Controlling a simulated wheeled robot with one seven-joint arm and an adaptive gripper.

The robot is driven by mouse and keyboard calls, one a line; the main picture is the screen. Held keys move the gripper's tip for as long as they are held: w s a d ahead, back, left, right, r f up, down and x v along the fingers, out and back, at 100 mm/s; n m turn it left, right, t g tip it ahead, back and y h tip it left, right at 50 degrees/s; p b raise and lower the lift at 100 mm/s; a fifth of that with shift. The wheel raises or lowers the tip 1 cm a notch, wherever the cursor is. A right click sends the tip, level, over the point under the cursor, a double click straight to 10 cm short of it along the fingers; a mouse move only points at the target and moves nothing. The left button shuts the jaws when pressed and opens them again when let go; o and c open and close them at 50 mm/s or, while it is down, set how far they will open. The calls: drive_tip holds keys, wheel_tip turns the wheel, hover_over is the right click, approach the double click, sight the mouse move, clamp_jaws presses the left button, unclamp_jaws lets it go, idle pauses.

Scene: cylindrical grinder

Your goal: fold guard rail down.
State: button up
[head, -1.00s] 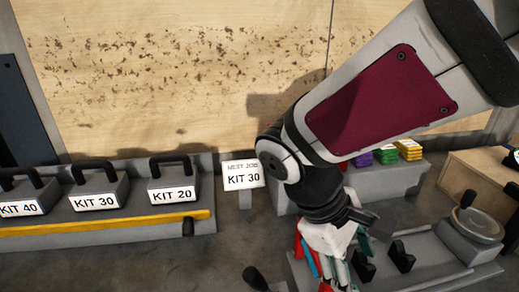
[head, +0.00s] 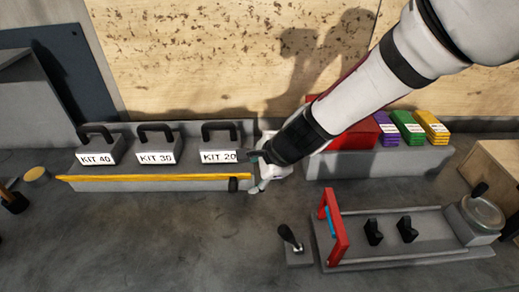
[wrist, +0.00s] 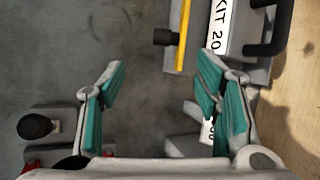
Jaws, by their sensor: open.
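The guard rail (head: 150,178) is a yellow bar along the front of the grey kit rack, with a black knob (head: 233,185) at its right end. In the wrist view the rail (wrist: 184,30) and its knob (wrist: 163,37) lie just beyond my fingertips. My gripper (head: 257,172) is at the right end of the rack, close to the knob. In the wrist view my gripper (wrist: 160,70) is open, with teal finger pads apart and nothing between them. The rail runs level across the kits' front.
Behind the rail stand KIT 40 (head: 98,155), KIT 30 (head: 155,154) and KIT 20 (head: 220,151), with black handles. A lever (head: 290,238) and a fixture with a red bracket (head: 334,228) are at front right. A bin with coloured packs (head: 412,128) is behind.

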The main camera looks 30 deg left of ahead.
sight(235, 185)
drive_tip(key=shift+m, duration=0.7)
drive_tip(key=x, duration=0.9)
drive_tip(key=w+x, duration=0.1)
drive_tip(key=x, duration=0.4)
drive_tip(key=shift+a+f, duration=0.1)
drive_tip(key=shift+a, duration=0.1)
drive_tip(key=shift+c, duration=0.4)
drive_tip(key=c, duration=0.9)
drive_tip(key=shift+f, duration=0.1)
